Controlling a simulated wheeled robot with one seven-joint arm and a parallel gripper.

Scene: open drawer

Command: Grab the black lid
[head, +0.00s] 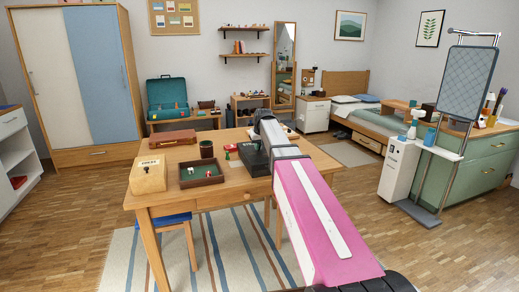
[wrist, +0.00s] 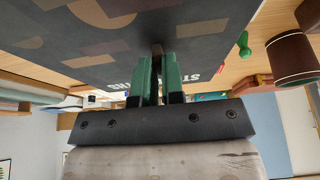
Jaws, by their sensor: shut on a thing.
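The black lid (wrist: 85,38), a dark flat panel with muted geometric shapes and pale lettering, fills the upper left of the wrist view. My gripper (wrist: 158,56) has green fingers that are close together, shut on the lid at its near edge. The exact contact between the fingertips is dark and hard to make out. In the head view, a black boxy shape (head: 254,160) that looks like the lid shows on the right part of the wooden table, partly covered by my arm. My fingers are hidden there.
On the table (head: 215,201) are a dark tray (head: 202,182) with small pieces, a brown cup (head: 206,150), a pale wooden box (head: 148,174) and a brown case (head: 172,139). A green pawn (wrist: 243,44) stands near the lid. A blue-seated stool (head: 172,220) is under the table.

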